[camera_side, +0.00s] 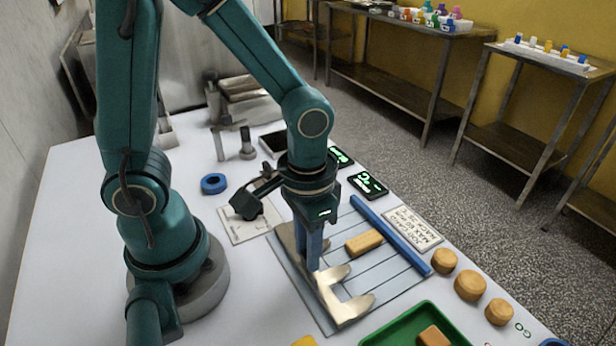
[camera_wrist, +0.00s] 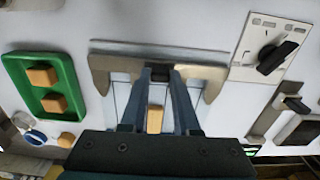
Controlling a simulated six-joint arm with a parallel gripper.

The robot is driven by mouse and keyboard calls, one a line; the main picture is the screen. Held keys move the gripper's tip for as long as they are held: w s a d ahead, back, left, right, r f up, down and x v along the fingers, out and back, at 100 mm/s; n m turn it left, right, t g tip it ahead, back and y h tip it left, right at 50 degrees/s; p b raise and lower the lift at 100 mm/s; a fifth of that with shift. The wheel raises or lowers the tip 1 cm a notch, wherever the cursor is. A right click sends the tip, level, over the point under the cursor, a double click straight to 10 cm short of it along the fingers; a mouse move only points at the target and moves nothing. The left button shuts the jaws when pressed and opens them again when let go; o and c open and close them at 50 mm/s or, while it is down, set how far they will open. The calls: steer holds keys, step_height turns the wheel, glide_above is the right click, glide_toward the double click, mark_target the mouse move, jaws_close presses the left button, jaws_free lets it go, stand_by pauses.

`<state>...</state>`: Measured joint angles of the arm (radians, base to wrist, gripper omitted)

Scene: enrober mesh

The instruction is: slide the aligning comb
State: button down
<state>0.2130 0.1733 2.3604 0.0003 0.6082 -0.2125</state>
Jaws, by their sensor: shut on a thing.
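The aligning comb (camera_side: 347,306) is a pale metal bar with wide prongs, lying on the grey lined mesh plate (camera_side: 300,287) along its near left side. It also shows in the wrist view (camera_wrist: 204,72), with a prong bent down at each end. My gripper (camera_side: 316,262) points down and is shut on the dark block in the comb's middle; the fingertips also show in the wrist view (camera_wrist: 159,72). A tan bar-shaped piece (camera_side: 364,242) lies on the plate, apart from the comb, on the side its prongs face. My fingers hide part of the comb.
A blue rail (camera_side: 390,235) runs along the plate's far right edge. A green tray (camera_side: 388,337) with tan pieces is at the front right. Round tan pieces (camera_side: 470,285) stand beyond the rail. A knob panel (camera_side: 247,222) sits at the plate's left end.

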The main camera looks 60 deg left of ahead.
steer(key=w, duration=0.8)
steer(key=shift+w, duration=0.1)
steer(key=c, duration=0.6)
jaws_free()
steer(key=shift+c, duration=0.2)
steer(key=shift+r, duration=0.1)
steer(key=shift+r, duration=2.5)
